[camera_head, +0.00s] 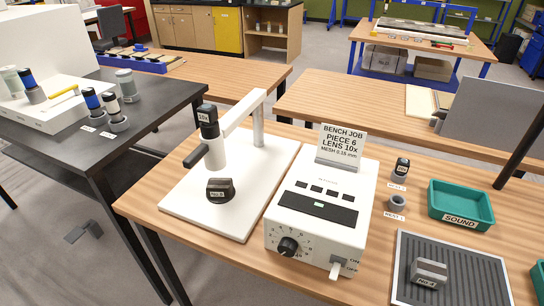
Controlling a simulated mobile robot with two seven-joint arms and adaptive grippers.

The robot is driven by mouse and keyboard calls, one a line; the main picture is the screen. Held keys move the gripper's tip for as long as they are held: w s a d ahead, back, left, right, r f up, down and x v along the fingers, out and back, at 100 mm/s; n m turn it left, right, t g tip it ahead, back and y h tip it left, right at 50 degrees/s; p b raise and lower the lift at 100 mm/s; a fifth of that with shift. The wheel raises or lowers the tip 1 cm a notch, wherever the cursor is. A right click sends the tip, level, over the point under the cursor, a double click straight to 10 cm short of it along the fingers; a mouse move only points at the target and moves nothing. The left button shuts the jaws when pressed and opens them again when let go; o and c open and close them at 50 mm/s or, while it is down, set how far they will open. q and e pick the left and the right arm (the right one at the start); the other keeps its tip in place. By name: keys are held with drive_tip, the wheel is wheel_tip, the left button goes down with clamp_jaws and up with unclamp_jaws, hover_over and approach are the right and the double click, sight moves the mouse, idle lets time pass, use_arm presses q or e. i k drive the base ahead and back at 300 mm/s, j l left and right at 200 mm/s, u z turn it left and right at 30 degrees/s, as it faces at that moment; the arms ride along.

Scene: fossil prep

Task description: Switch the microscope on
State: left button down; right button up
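The microscope (209,150) stands on a white base plate (257,185) on the wooden bench, with a lens marked 10x on its arm. A dark piece marked No.6 (220,190) sits on the plate below the lens. To the right is a white control box (345,236) with a row of black buttons, a dark strip with a small green display (318,205) and a black dial (288,246). A pale switch lever (336,270) is on its front beside ON and OFF labels; I cannot tell its position. Neither gripper is in view.
A card (341,146) reads Bench Job, Piece 6, Lens 10x. More lenses stand on the dark left table.

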sight(334, 272)
drive_tip(key=k+j+z, duration=0.1)
drive_tip(key=z, duration=0.35)
drive_tip(key=k+j+z, duration=0.1)
drive_tip(key=z, duration=0.35)
drive_tip(key=j, duration=0.15)
